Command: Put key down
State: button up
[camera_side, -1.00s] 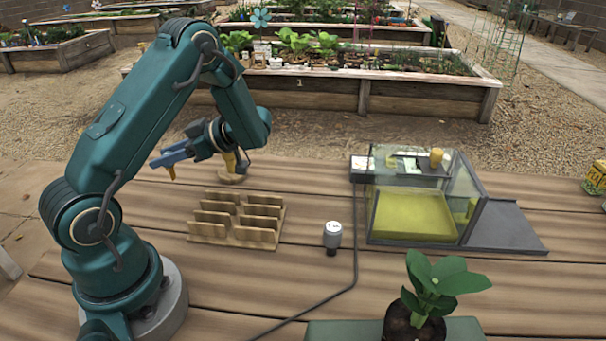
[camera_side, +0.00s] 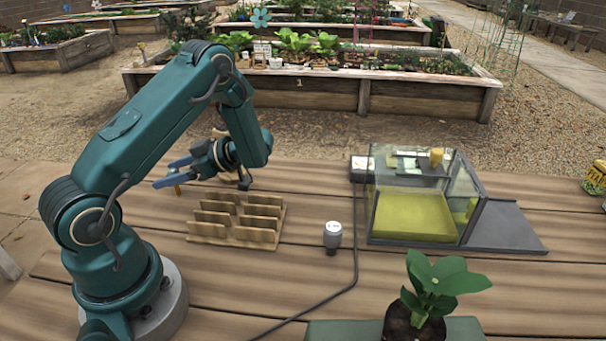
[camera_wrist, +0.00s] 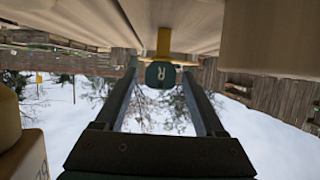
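The key has a dark green head marked "R" (camera_wrist: 161,75) and a yellow shaft. In the wrist view it is between the two fingers of my gripper (camera_wrist: 161,72), with a visible gap on each side of its head. In the side view my gripper (camera_side: 176,172) is at the left, behind the wooden slotted rack, with its blue fingers spread. The yellow shaft of the key (camera_side: 178,190) shows just below the fingers, pointing down. I cannot tell whether its tip touches the table.
The slotted rack (camera_side: 203,238) stands on the plank table in front of my gripper. Table around the bottle is clear.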

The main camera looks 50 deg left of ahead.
jog(key=shift+r, duration=0.2)
jog(key=v, duration=1.2)
jog(key=shift+f, duration=0.15)
